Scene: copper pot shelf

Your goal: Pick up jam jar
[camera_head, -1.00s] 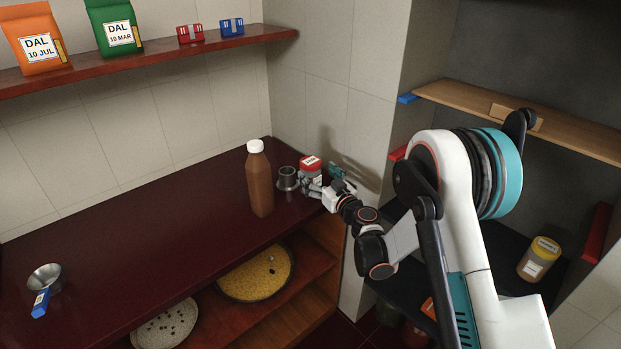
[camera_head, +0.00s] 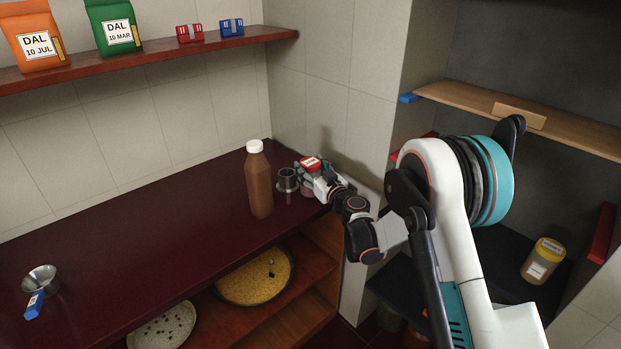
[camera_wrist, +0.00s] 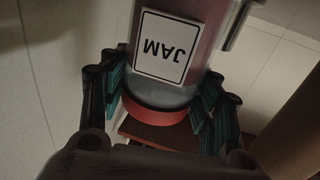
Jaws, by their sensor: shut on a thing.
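The jam jar (camera_head: 311,164) has a red lid and stands at the far right end of the dark red counter. In the wrist view the jar (camera_wrist: 190,25) appears upside down, with a white label reading JAM and its red lid toward the gripper. My gripper (camera_head: 318,176) is at the jar in the head view and partly covers it. In the wrist view the teal-padded fingers of my gripper (camera_wrist: 165,100) are on both sides of the jar near the lid, shut on it. I cannot tell whether the jar's base touches the counter.
A brown bottle (camera_head: 259,185) with a white cap and a small grey metal cup (camera_head: 287,179) stand just left of the jar. A tiled wall is close behind. The counter's middle (camera_head: 160,240) is clear.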

